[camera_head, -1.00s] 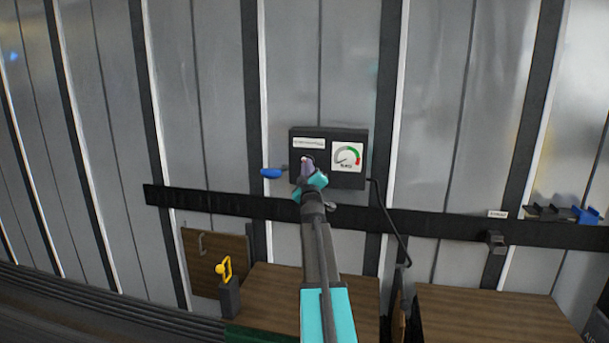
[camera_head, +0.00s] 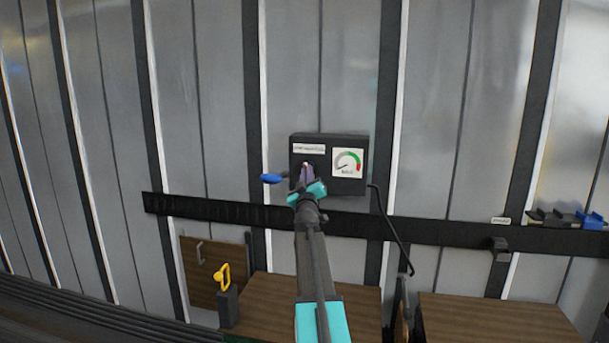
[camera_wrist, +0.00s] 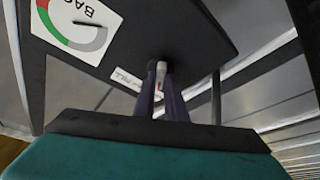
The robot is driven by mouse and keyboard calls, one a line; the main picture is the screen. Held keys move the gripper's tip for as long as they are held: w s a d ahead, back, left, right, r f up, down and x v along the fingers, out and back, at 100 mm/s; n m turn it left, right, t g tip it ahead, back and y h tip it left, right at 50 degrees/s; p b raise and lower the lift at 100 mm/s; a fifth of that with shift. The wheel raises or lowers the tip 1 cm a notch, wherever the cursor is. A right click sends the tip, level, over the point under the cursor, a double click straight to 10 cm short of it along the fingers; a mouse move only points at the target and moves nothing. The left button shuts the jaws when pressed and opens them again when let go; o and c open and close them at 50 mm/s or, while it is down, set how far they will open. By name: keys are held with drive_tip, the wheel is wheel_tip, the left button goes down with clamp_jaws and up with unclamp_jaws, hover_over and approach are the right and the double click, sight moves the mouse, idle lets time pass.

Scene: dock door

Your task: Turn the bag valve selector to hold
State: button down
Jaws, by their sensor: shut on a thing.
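The bag valve panel is a dark box (camera_head: 328,145) on the ribbed wall in the head view, with a white label strip and a round gauge (camera_head: 347,162). The gauge also shows upside down in the wrist view (camera_wrist: 78,24). My gripper (camera_head: 307,172) is at the panel's lower left face. In the wrist view, my gripper's purple fingers (camera_wrist: 163,88) are shut on the selector (camera_wrist: 157,66), of which a pale tip and a dark round base show. A red mark and a partly hidden white label (camera_wrist: 123,79) lie beside it. The selector's pointing direction is unclear.
A blue handle (camera_head: 272,178) sticks out left of the panel. A dark rail (camera_head: 445,231) runs below, with a black cable (camera_head: 394,222) hanging past it. A yellow hook (camera_head: 222,275) and wooden boards (camera_head: 480,318) are lower. The wall above is clear.

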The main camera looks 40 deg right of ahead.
drive_tip(key=shift+s+d+m+h+p, duration=0.1)
drive_tip(key=shift+d+m+h+p, duration=0.1)
drive_tip(key=shift+m+h+p, duration=0.25)
drive_tip(key=shift+a+f+m+g+h+p, duration=0.1)
drive_tip(key=shift+m+g+h+p, duration=0.4)
drive_tip(key=shift+m, duration=0.8)
drive_tip(key=shift+d+m+g+h+p, duration=0.1)
drive_tip(key=shift+m+g+h+p, duration=0.25)
drive_tip(key=shift+m+g+p, duration=0.7)
drive_tip(key=shift+a+f+m+g+h+p, duration=0.15)
drive_tip(key=shift+m+h+p, duration=0.3)
drive_tip(key=shift+m, duration=1.15)
drive_tip(key=c, duration=1.8)
unclamp_jaws()
drive_tip(key=shift+w, duration=0.2)
drive_tip(key=shift+r, duration=0.1)
